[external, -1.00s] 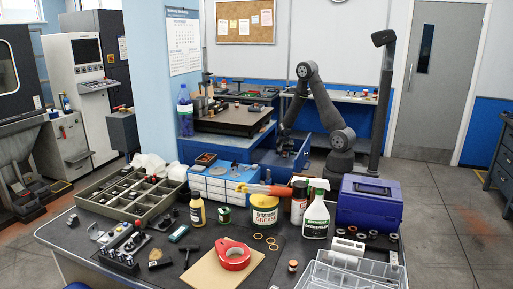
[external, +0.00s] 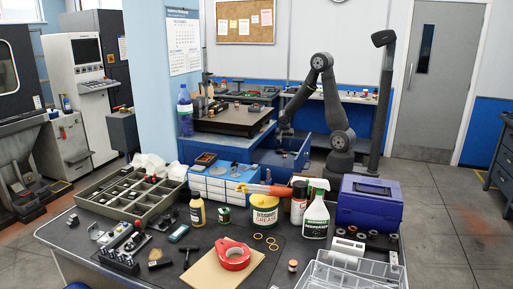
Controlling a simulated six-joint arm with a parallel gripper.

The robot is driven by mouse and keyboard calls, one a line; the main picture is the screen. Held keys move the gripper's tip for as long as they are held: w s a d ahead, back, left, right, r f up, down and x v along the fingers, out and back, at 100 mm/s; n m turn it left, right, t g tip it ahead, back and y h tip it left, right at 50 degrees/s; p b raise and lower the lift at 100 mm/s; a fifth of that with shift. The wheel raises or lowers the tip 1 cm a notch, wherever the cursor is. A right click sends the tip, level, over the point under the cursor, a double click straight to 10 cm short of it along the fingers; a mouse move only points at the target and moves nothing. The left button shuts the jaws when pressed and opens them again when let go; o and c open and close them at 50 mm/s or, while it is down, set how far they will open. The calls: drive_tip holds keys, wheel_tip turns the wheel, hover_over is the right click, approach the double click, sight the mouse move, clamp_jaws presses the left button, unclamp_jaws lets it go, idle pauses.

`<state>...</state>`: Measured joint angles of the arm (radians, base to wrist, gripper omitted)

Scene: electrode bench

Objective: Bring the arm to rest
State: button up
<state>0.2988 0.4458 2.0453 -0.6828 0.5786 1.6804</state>
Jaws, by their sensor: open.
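My arm is dark grey and stands behind the front bench, right of centre. Its elbow is raised and its forearm slopes down to the left. My gripper (external: 285,131) hangs at the lower left end of the arm, above the open blue drawer (external: 268,162) of the rear bench. It is small in the picture, but it looks open, with nothing seen between the fingers. Small items stand in the drawer below it, too small to name.
The rear bench (external: 262,128) carries a dark plate and stands left of my arm. A dark post (external: 383,110) stands close on its right. The front bench holds a blue toolbox (external: 369,205), a spray bottle (external: 316,215) and a compartment tray (external: 128,204). The air above my elbow is clear.

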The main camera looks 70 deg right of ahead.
drive_tip(key=x, duration=1)
wheel_tip(320, 180, up, 46)
drive_tip(key=shift+f, duration=0.15)
idle(1.0)
drive_tip(key=shift+a, duration=0.1)
idle(1.0)
